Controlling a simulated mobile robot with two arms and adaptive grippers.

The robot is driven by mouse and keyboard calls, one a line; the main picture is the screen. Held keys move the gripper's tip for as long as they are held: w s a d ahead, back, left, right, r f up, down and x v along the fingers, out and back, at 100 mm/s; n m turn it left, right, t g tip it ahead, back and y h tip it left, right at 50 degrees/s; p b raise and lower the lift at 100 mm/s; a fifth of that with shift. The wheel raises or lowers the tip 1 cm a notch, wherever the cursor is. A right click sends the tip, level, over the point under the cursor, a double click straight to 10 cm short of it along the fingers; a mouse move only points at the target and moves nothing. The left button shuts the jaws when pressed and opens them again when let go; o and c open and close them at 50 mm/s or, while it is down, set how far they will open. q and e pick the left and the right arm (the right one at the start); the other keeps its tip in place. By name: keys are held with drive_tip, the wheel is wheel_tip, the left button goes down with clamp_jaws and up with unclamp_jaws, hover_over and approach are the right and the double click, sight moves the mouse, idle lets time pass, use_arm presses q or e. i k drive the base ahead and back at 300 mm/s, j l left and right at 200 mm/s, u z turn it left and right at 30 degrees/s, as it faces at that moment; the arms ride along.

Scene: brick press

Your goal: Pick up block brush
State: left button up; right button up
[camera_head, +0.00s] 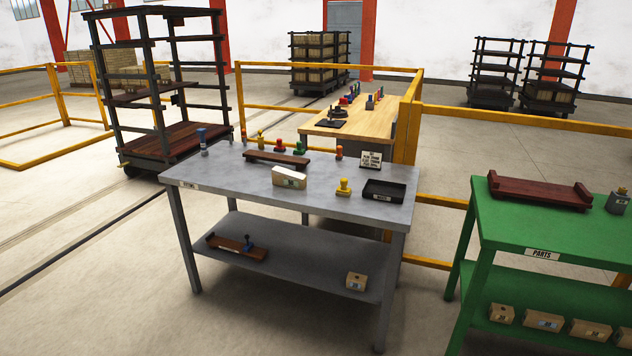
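I cannot tell for sure which thing is the block brush. A cream block with a small label (289,177) lies near the front middle of the grey table's top and looks most like one. A brown board (277,159) lies behind it. A yellow knobbed piece (343,187) and a black tray (384,190) are to its right. Neither of my grippers is in view.
The grey table (235,188) also bears several coloured knobbed pieces and a sign (371,160). A green table (500,222) stands at the right with a dark red tray (538,191). Yellow railings (300,110) and a rack (160,90) stand behind. The floor at left front is clear.

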sight(342, 191)
drive_tip(key=i+z, duration=0.15)
drive_tip(key=i, duration=0.7)
drive_tip(key=i+j+z, duration=0.15)
drive_tip(key=i, duration=0.65)
